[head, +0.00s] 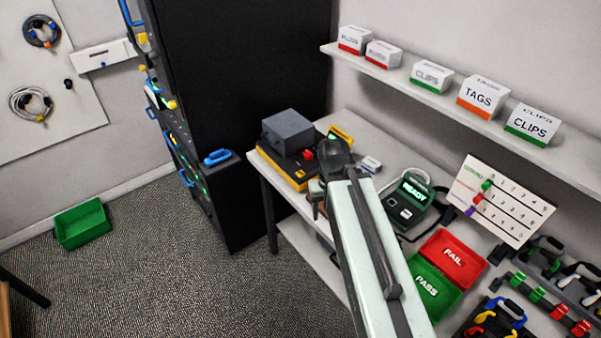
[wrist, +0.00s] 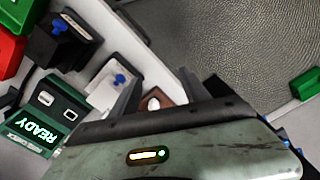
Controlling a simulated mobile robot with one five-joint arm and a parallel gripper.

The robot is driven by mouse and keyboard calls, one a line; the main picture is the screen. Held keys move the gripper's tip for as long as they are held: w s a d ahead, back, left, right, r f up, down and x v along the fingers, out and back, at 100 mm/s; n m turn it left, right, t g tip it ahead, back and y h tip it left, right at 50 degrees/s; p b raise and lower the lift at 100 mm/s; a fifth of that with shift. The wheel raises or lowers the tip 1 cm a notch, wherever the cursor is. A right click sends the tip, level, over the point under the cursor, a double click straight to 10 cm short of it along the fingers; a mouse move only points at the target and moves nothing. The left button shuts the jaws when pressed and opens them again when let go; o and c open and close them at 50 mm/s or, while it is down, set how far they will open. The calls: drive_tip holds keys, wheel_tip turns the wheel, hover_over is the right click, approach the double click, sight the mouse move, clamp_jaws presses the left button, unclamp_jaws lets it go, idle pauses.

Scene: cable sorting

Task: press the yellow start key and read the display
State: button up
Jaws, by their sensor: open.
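The dark green tester (head: 405,203) stands on the bench right of my arm. Its lit green display (head: 414,191) reads READY. In the wrist view the tester (wrist: 45,108) is at the lower left, with its display (wrist: 37,132) turned around. I cannot make out a yellow start key on it. A black and yellow unit (head: 292,172) with a grey block on top and a red part stands behind my arm, partly hidden. My gripper (wrist: 158,90) is open, its fingers apart, beside the tester in the wrist view. In the head view my arm hides most of it.
The red FAIL tray (head: 452,258) and green PASS tray (head: 432,289) lie in front of the tester. A white board (head: 499,202) with pegs stands right. A shelf (head: 450,99) with labelled boxes runs above. A black cabinet (head: 240,95) stands left; a green bin (head: 82,225) is on the floor.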

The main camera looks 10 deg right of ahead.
clamp_jaws()
idle(1.6)
